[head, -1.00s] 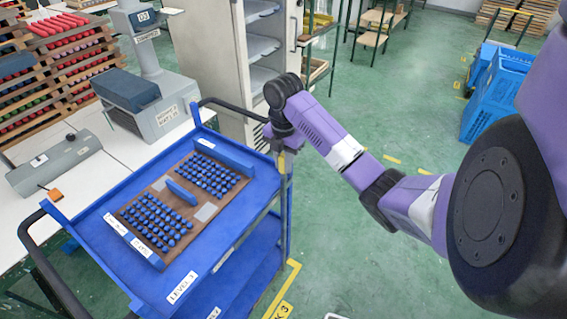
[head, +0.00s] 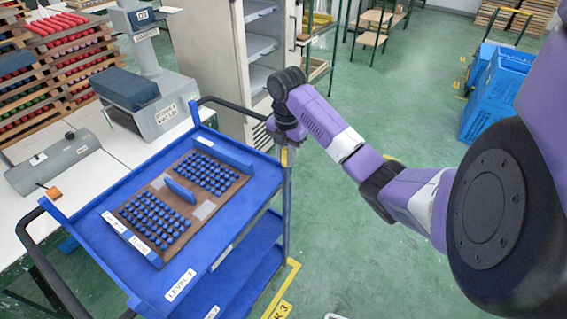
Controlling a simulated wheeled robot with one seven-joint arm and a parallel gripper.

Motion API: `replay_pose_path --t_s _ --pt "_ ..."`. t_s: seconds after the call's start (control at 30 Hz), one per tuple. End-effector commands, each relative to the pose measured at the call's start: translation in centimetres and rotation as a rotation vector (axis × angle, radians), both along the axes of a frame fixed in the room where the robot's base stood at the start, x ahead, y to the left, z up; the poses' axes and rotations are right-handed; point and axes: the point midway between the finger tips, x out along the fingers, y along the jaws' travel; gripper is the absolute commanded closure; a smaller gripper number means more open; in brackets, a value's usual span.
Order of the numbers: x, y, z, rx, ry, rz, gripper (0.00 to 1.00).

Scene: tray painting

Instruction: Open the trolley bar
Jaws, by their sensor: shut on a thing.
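The blue trolley (head: 232,262) stands at the left of centre. A grey upright (head: 287,205) runs down at its far right corner. A black handle (head: 235,108) curves along its far end. My gripper (head: 284,152) is at the trolley's far right corner, at the top of the upright, pointing down. It is shut on the trolley bar there. The fingertips and the exact grip are small and partly hidden by my wrist. A brown board (head: 187,209) with rows of blue pieces lies on the top tray.
A white bench (head: 125,150) with a grey machine (head: 143,100) stands along the left. A pale cabinet (head: 205,60) is behind the trolley. Blue crates (head: 495,90) stand at the far right. The green floor between the trolley and the crates is clear.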

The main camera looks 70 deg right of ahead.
Motion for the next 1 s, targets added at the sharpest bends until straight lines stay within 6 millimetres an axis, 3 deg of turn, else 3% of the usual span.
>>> replay_pose_path --t_s 0.17,0.47,0.5,0.6,1.0 --pt "0.0 -2.4 -0.1 0.000 0.001 -0.001 1.00" --pt "-0.1 -2.8 0.0 -0.002 -0.001 -0.003 1.00" --pt "-0.1 -2.8 0.0 -0.003 0.000 -0.003 0.74" --pt "-0.1 -2.8 0.0 -0.003 0.001 -0.003 0.56" --pt "0.0 -2.7 0.7 -0.001 -0.002 0.000 0.56"
